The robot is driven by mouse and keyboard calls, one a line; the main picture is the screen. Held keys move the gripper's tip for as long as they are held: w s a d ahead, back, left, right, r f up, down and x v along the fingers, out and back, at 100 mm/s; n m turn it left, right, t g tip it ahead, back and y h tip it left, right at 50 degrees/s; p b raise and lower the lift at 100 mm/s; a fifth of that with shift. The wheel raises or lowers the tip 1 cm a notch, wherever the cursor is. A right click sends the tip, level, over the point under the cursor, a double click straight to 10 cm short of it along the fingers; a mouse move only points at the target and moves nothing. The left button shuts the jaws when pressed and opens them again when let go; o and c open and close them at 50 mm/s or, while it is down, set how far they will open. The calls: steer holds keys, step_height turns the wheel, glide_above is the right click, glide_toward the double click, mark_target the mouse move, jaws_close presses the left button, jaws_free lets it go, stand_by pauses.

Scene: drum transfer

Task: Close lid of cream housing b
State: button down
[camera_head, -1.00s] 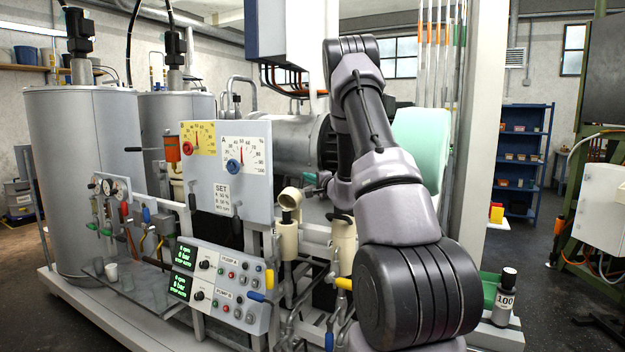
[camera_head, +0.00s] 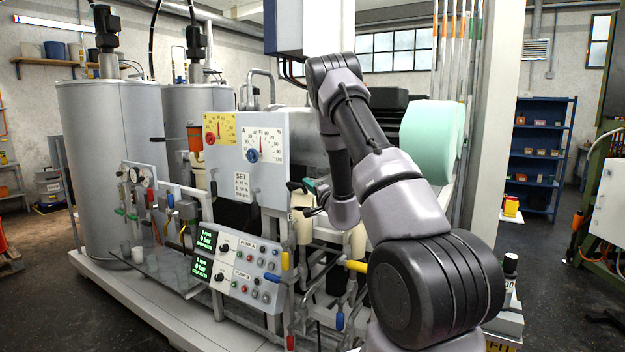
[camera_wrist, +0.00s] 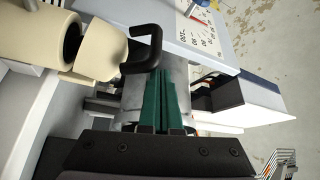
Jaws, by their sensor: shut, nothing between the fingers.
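In the wrist view a cream housing (camera_wrist: 35,30) lies at the upper left. A cream lid (camera_wrist: 103,45) with a black loop handle (camera_wrist: 150,45) is beside its mouth, and a dark gap shows between them. My gripper (camera_wrist: 165,75) has its green fingers together and empty, close to the handle; contact cannot be told. In the head view my gripper (camera_head: 311,185) is at the top of the left cream housing (camera_head: 303,228) and partly hides it. Another cream housing (camera_head: 358,240) stands to the right, partly behind my arm. No label shows which is b.
A white gauge panel (camera_head: 270,165) stands just left of the gripper. A control box (camera_head: 240,268) with buttons and pipes with coloured handles sit below. A pale green drum (camera_head: 432,135) is behind my arm. Open floor lies at the right.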

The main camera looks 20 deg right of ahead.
steer(key=shift+s+a+f, duration=0.25)
steer(key=shift+a+f, duration=0.1)
steer(key=shift+f, duration=0.4)
steer(key=shift+s+a+f, duration=0.25)
steer(key=shift+a+f, duration=0.1)
steer(key=shift+f, duration=0.35)
steer(key=shift+f, duration=0.1)
